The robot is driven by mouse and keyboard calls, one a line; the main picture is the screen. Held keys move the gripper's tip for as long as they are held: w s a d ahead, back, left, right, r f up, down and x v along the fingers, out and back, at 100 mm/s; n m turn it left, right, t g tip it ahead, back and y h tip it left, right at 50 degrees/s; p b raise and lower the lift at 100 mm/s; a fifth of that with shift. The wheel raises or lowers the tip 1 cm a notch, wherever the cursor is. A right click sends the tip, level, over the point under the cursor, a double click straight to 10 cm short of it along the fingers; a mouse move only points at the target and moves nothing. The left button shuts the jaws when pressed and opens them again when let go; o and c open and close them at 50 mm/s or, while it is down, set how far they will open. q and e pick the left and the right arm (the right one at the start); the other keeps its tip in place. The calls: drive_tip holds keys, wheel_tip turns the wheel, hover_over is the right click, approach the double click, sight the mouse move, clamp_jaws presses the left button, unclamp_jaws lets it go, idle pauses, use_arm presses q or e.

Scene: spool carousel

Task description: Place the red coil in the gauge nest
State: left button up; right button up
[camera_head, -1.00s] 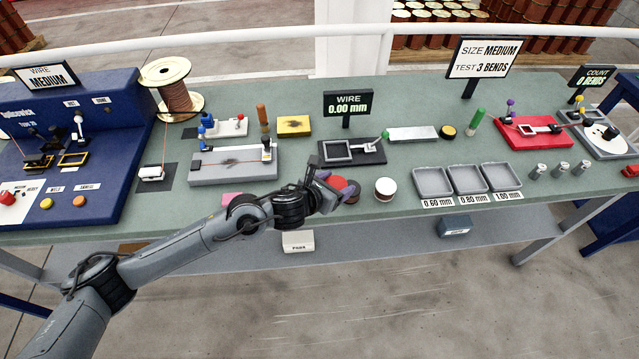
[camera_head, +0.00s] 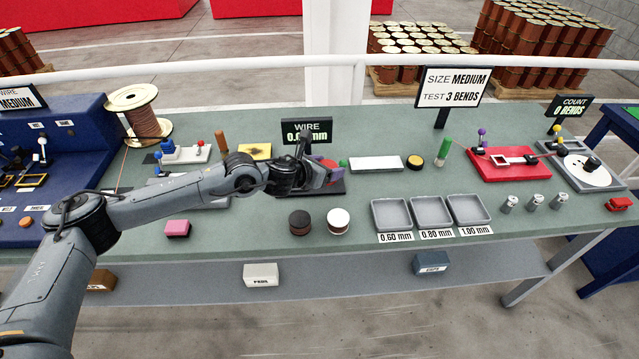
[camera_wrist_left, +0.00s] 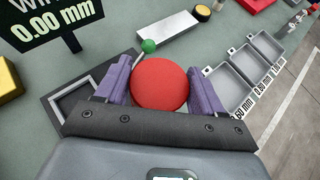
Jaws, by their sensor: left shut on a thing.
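The red coil (camera_wrist_left: 160,84) is between the purple fingers of my left gripper (camera_wrist_left: 163,88), which is shut on it. In the head view, the left gripper (camera_head: 328,176) holds the red coil (camera_head: 330,164) at the dark gauge below the WIRE sign, mostly hiding the gauge. In the left wrist view, the gauge nest, a square grey frame on a dark plate (camera_wrist_left: 73,97), lies left of the coil, partly behind the left finger. The coil is beside the frame in that view; its height above the plate is hard to tell. My right gripper is not in view.
A dark brown coil (camera_head: 300,222) and a white-topped coil (camera_head: 338,221) stand near the front. Grey trays (camera_head: 391,215) are to their right. The WIRE sign (camera_head: 306,131) reads 0.00 mm and stands behind the gauge. A green ball (camera_wrist_left: 148,46) sits near the coil.

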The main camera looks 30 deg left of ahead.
use_arm(q)
drive_tip(key=a, duration=0.2)
drive_tip(key=shift+a+r, duration=0.25)
drive_tip(key=shift+a, duration=0.1)
drive_tip(key=a+f, duration=0.2)
drive_tip(key=a, duration=0.1)
drive_tip(key=w+a+f, duration=0.1)
drive_tip(key=a+f, duration=0.1)
drive_tip(key=a, duration=0.1)
drive_tip(key=a+f+b, duration=0.1)
drive_tip(key=a+f, duration=0.1)
drive_tip(key=a, duration=0.2)
drive_tip(key=shift+w, duration=0.25)
drive_tip(key=shift+f, duration=2.05)
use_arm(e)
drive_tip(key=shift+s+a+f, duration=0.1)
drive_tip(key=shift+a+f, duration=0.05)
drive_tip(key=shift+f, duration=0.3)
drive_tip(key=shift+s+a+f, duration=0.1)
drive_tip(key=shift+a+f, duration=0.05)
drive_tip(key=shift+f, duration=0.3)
use_arm(q)
drive_tip(key=shift+b, duration=0.3)
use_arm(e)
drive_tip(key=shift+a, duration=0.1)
